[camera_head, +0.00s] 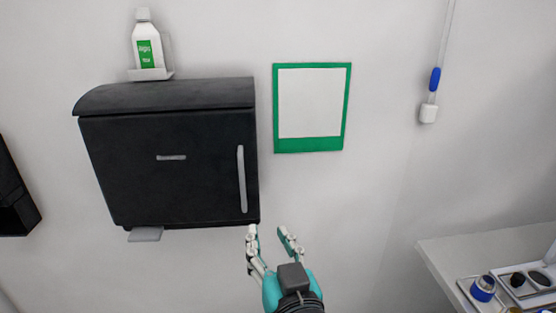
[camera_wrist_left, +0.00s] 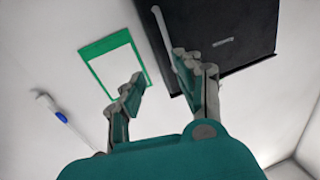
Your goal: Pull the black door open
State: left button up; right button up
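The black door (camera_head: 165,170) is the front of a black wall cabinet and looks closed. It has a pale vertical handle (camera_head: 242,179) near its right edge and a small grey label in the middle. My left gripper (camera_head: 267,231) is open and empty, just below and right of the cabinet's lower right corner. In the left wrist view the handle (camera_wrist_left: 160,28) runs up beyond one fingertip of the gripper (camera_wrist_left: 155,75), outside the gap between the fingers. I cannot tell whether that finger touches it. My right gripper is not in view.
A white bottle (camera_head: 147,45) stands on a small shelf above the cabinet. A green-framed white sheet (camera_head: 311,108) hangs to its right. A cord with a blue piece (camera_head: 435,79) hangs further right. A table (camera_head: 450,255) with small items is at lower right.

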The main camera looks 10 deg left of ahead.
pick_arm(q)
jog(key=r, duration=0.1)
jog(key=p, duration=0.1)
send_near(243, 183)
jog(key=shift+n, duration=0.4)
jog(key=p+x, duration=0.1)
jog(key=x, duration=0.8)
jog(key=shift+w+a, duration=0.2)
jog(key=shift+w, duration=0.05)
jog(key=shift+w+a, duration=0.15)
jog(key=shift+w, duration=0.3)
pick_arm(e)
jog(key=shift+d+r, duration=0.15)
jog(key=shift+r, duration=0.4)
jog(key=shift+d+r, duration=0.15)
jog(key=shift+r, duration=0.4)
pick_arm(q)
grip_shut()
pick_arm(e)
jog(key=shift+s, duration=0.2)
